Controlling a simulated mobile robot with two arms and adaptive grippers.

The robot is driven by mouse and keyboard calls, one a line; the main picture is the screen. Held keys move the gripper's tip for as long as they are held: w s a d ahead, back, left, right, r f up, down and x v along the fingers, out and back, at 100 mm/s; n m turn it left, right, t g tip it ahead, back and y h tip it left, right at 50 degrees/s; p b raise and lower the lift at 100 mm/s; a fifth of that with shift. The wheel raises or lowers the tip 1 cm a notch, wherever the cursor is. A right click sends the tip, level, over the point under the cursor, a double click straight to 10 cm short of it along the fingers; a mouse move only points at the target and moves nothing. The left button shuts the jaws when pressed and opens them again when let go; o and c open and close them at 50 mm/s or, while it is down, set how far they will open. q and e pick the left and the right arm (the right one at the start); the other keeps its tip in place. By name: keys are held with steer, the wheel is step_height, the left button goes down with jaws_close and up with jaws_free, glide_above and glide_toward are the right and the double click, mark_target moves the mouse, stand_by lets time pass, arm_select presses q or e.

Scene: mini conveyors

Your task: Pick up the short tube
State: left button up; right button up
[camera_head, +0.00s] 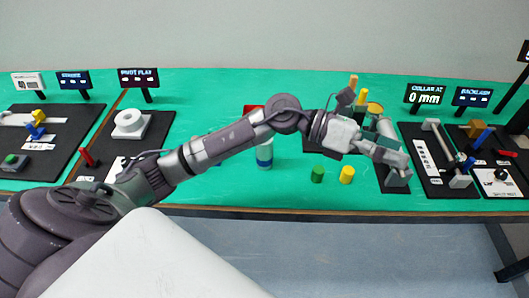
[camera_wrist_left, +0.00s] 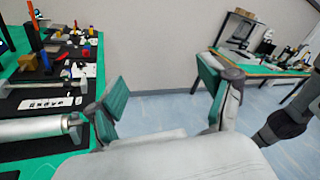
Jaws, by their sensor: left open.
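My left gripper (camera_head: 400,168) is open above the front edge of the green table, at the right of centre. In the left wrist view the left gripper (camera_wrist_left: 165,92) has its fingers wide apart, with only floor and wall between them. A grey tube (camera_wrist_left: 30,130) lies on a dark base left of the fingers, apart from them. A grey cylinder (camera_head: 386,128) shows just behind my gripper in the head view, partly hidden by it. Short green (camera_head: 317,175) and yellow (camera_head: 346,175) cylinders stand nearby. I cannot tell which piece is the short tube. My right gripper is not seen.
Dark boards with fixtures lie left and right, among them a collar board (camera_head: 435,180) beside my gripper. A white bottle-like cylinder (camera_head: 265,154) stands near my forearm. The table's front edge (camera_head: 300,211) runs below; another table (camera_wrist_left: 262,68) stands across the floor.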

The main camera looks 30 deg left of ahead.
arm_select(q)
steer(key=w+a+f+m+g+y, duration=0.2)
steer(key=a+f+m+y, duration=0.2)
steer(key=a+f+y, duration=0.3)
steer(key=r+g+y, duration=0.1)
steer(key=y, duration=0.9)
glide_above(264, 152)
steer(key=w+a, duration=0.1)
steer(key=f, duration=0.3)
steer(key=f+p, duration=0.1)
steer(key=f, duration=0.3)
steer(key=shift+w+a+f, duration=0.15)
steer(key=shift+w+f, duration=0.05)
steer(key=shift+f, duration=0.05)
steer(key=shift+w+f+p, duration=0.1)
steer(key=shift+f+p, duration=0.5)
steer(key=shift+p, duration=0.05)
steer(key=f, duration=0.1)
steer(key=f+p, duration=0.1)
steer(key=f, duration=0.1)
steer(key=shift+w+f, duration=0.2)
steer(key=shift+f, duration=0.45)
steer(key=shift+c, duration=0.3)
